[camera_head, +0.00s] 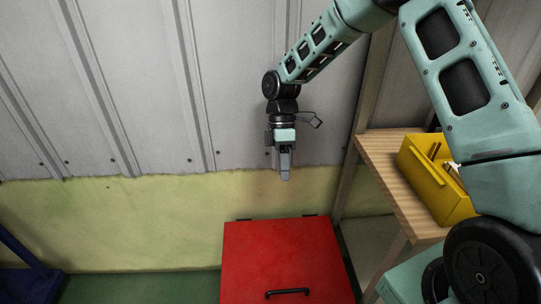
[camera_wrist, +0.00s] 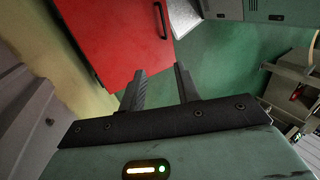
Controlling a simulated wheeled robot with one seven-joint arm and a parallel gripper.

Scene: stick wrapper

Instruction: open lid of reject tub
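The reject tub's red lid (camera_head: 285,255) lies flat and closed at the lower middle of the head view. A black bar handle (camera_head: 288,292) is near its front edge. In the wrist view the red lid (camera_wrist: 105,38) fills the upper left, with the handle (camera_wrist: 160,20) near its right edge. My gripper (camera_head: 285,178) points down in the air, above and behind the lid's far edge as the head view shows it, apart from it. In the wrist view my gripper (camera_wrist: 159,70) has its two fingers apart with nothing between them. The tub's body is mostly hidden.
A wooden table (camera_head: 385,150) stands right of the tub and holds a yellow bin (camera_head: 432,183) with several items inside. A ribbed metal wall (camera_head: 150,90) rises behind. A dark blue frame (camera_head: 25,265) is at the far left.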

